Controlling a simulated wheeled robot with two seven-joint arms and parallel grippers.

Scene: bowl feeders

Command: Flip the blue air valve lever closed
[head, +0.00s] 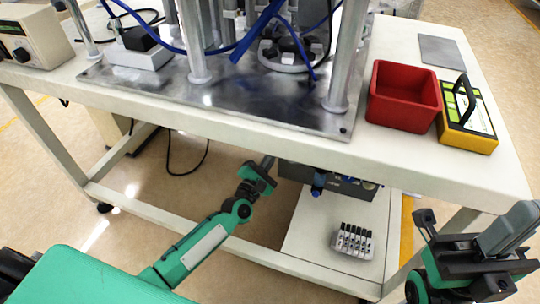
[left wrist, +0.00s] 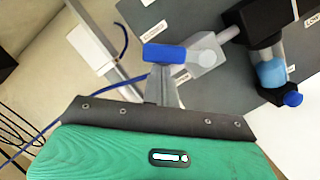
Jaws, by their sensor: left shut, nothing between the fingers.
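The blue valve lever (left wrist: 165,53) shows in the left wrist view, on a grey valve body (left wrist: 206,52) in front of a dark grey panel. The lever lies roughly crosswise in that view. My left gripper (left wrist: 163,88) is shut and empty, with its fingertips just below the lever; I cannot tell whether they touch it. In the head view my left gripper (head: 268,163) reaches under the table's front edge, beside the dark panel unit (head: 345,183). The lever cannot be made out there. My right gripper (head: 470,245) is at the lower right, away from the panel; its fingers are unclear.
A black and blue regulator (left wrist: 270,70) stands right of the valve. A blue tube (left wrist: 124,40) hangs at left. The tabletop (head: 230,125) overhangs the panel. A red bin (head: 404,97) and a yellow case (head: 468,118) sit on top.

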